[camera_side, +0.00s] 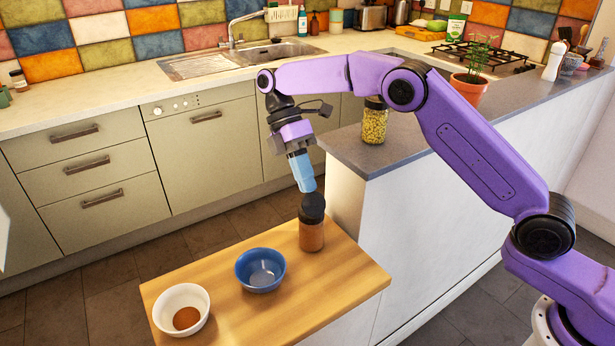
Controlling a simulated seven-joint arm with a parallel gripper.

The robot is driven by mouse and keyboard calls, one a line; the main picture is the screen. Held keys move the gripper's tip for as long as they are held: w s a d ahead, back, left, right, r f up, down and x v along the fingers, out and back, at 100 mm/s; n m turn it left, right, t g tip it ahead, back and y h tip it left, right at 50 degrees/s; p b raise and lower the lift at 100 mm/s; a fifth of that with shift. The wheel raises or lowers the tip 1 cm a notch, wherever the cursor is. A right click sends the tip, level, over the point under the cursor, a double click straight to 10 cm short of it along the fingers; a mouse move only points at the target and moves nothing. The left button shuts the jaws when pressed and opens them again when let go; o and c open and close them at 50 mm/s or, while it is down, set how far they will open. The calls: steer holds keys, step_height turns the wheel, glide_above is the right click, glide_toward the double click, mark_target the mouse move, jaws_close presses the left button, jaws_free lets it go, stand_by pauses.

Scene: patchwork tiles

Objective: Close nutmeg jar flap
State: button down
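The nutmeg jar (311,236) stands upright on the wooden board, with brown powder showing through its clear body and a black lid. A dark round flap (313,200) shows at the top of the lid and looks raised; its exact angle is hard to tell. My gripper (308,187) points down, slightly tilted, with its light blue fingers right at the flap. The fingers look close together; whether they touch the flap or hold anything cannot be told from this view.
A blue bowl (260,270) and a white bowl (181,310) with brown powder (186,318) stand left of the jar. A jar of yellowish pieces (374,125) and a potted plant (470,88) stand on the grey counter (352,153) behind. The board's front right (330,290) is clear.

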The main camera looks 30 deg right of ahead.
steer(key=shift+w+f+g, duration=0.15)
steer(key=shift+w+g, duration=0.05)
steer(key=shift+g, duration=0.1)
stand_by(0.4)
steer(key=c, duration=1.3)
jaws_free()
steer(key=shift+c, duration=0.2)
steer(key=shift+s, duration=0.1)
